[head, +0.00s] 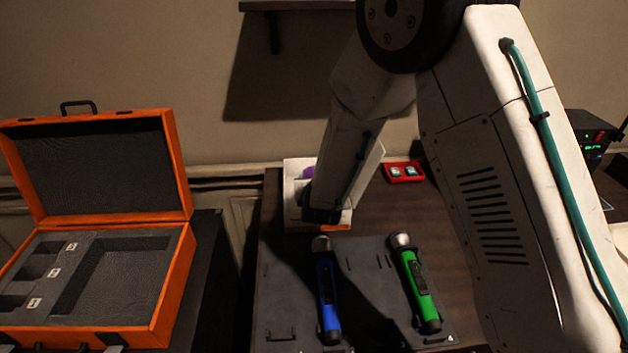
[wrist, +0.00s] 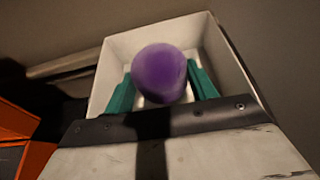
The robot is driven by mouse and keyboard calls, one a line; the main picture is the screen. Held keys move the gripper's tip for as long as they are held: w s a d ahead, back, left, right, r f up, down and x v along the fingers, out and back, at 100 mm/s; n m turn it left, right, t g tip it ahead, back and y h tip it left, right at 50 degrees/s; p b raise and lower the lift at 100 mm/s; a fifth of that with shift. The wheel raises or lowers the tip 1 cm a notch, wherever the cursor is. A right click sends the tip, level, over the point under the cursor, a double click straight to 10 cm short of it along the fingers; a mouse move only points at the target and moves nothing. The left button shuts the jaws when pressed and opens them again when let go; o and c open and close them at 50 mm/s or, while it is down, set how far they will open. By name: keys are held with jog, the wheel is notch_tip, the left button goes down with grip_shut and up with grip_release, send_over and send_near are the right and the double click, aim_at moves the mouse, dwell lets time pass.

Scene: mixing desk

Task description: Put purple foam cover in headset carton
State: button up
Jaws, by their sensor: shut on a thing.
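The purple foam cover (wrist: 159,73) is a round purple piece held between the two teal fingers of my gripper (wrist: 160,90) in the wrist view. Behind it are the white inner walls of the open headset carton (wrist: 116,62). The cover appears over or within the carton's opening; its exact depth I cannot tell. In the head view the white carton (head: 292,200) stands at the back left of the desk. A bit of the purple cover (head: 308,172) shows there, and my arm hides most of the carton and the fingers.
A blue microphone (head: 326,290) and a green microphone (head: 416,285) lie on a dark mat (head: 368,275) in front of the carton. A red tray (head: 404,172) with small items is behind. An open orange case (head: 185,262) stands at left.

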jog(key=shift+f, duration=0.6)
jog(key=o, duration=0.9)
jog(key=shift+r, duration=0.3)
jog(key=v, duration=1.2)
jog(key=shift+r, duration=0.35)
